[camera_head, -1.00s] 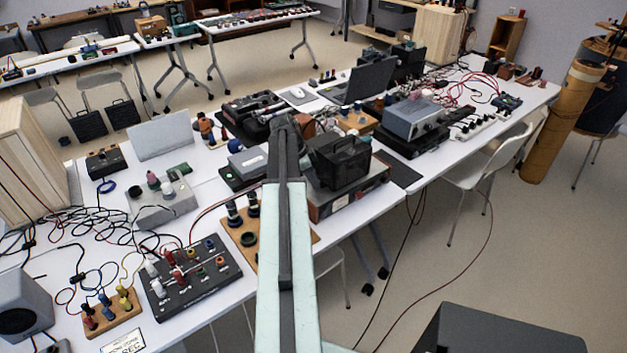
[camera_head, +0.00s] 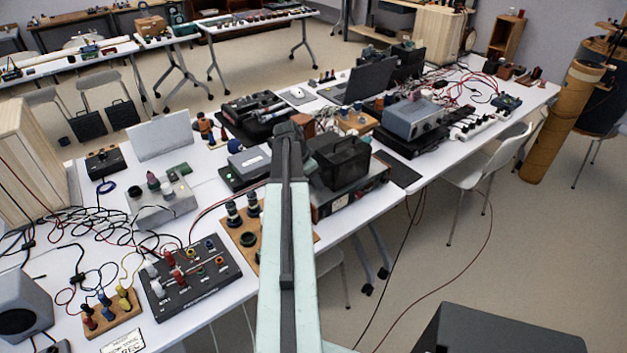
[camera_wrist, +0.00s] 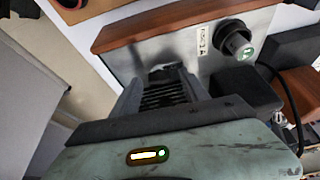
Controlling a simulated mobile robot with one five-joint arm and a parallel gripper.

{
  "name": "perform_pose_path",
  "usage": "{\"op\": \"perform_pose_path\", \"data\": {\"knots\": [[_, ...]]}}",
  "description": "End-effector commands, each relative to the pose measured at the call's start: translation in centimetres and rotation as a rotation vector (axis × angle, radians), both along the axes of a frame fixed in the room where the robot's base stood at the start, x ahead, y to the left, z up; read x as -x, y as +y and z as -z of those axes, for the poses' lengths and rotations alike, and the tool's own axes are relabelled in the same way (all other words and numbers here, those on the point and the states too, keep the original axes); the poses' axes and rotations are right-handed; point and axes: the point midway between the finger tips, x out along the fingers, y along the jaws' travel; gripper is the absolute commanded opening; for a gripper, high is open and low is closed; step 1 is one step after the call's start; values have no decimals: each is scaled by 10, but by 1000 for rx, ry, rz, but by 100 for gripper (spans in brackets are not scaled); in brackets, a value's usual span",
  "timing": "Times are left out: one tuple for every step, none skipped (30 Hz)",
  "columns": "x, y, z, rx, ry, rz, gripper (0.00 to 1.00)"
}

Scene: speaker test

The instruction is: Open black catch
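In the wrist view, my gripper (camera_wrist: 163,84) is a dark, ridged shape reaching up to a metal panel (camera_wrist: 205,57) with a wooden edge. A small dark piece (camera_wrist: 163,70) lies on the panel right at the gripper's tip. It may be the black catch, but it is too small and dark to be sure, and I cannot tell whether they touch. I cannot make out a gap between the fingers. In the head view, my arm hides part of the table, and my fingertips cannot be made out.
A black knob (camera_wrist: 233,42) sits on the panel right of the gripper. A black cable (camera_wrist: 287,98) curves at the right. In the head view, a laptop (camera_head: 369,80), a grey instrument (camera_head: 412,117) and a black terminal board (camera_head: 190,273) crowd the long table. Open floor lies at the right.

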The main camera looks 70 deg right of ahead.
Motion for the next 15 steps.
{"op": "perform_pose_path", "data": {"knots": [[0,0,0,0,0,0,53],[0,0,0,0,0,0,53],[0,0,0,0,0,1,53],[0,0,0,0,0,1,53],[0,0,-1,0,0,1,53],[0,0,-3,0,0,1,53],[-1,1,-5,0,0,1,53],[-1,2,-7,0,0,0,53],[-2,3,-12,0,0,0,53],[-2,4,-16,0,0,0,53],[-3,5,-20,0,0,0,53],[-4,7,-27,0,0,0,53],[-5,9,-32,0,0,0,53],[-6,10,-38,0,0,-1,53],[-8,13,-46,0,0,-1,53]]}}
